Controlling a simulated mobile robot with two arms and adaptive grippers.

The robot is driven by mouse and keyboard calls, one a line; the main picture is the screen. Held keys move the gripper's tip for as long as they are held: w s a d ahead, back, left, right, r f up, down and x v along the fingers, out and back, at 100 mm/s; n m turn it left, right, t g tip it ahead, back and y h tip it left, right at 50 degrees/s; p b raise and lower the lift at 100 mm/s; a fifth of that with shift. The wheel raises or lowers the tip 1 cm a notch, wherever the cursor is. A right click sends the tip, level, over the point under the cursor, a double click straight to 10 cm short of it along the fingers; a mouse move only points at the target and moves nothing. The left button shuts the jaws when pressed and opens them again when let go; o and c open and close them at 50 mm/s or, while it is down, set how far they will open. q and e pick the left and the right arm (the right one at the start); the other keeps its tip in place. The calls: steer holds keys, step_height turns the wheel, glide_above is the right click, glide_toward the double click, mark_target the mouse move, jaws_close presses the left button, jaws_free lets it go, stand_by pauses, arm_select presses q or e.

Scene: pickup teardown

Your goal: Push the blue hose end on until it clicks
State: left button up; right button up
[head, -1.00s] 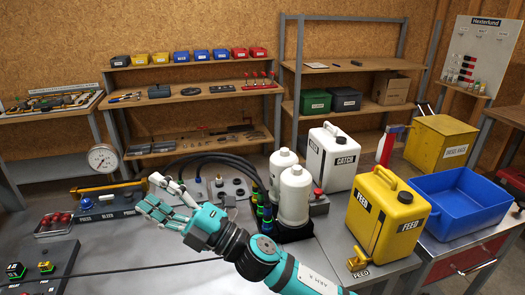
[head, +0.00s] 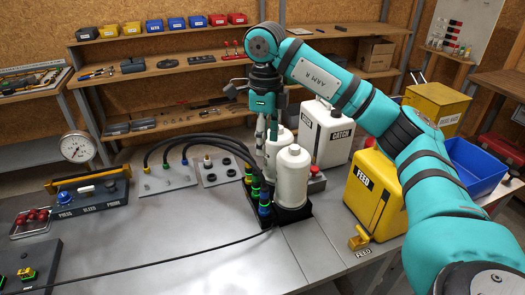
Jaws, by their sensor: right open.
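My right gripper (head: 267,134) points down from the wrist, with its fingers spread and nothing seen between them. Its tips are close to the rear white bottle (head: 281,148) in the picture; I cannot tell whether they touch it. The blue hose end (head: 264,197) is at the front of a row of coloured hose ends, left of the front white bottle (head: 293,176). It is below the gripper in the picture and apart from it. I cannot tell how far it is pushed on. My left gripper is not in view.
Black hoses (head: 205,136) arch from a plate (head: 160,181) with coloured fittings to the row. A white CATCH can (head: 325,137) and a yellow FEED can (head: 374,190) stand to the right. A thin black cable (head: 150,266) crosses the grey bench, whose front is mostly clear.

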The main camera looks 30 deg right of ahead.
glide_toward(264, 187)
step_height(264, 187, down, 12)
steer(key=shift+r+p, duration=0.1)
steer(key=shift+p, duration=1.1)
steer(key=shift+c, duration=0.2)
jaws_close()
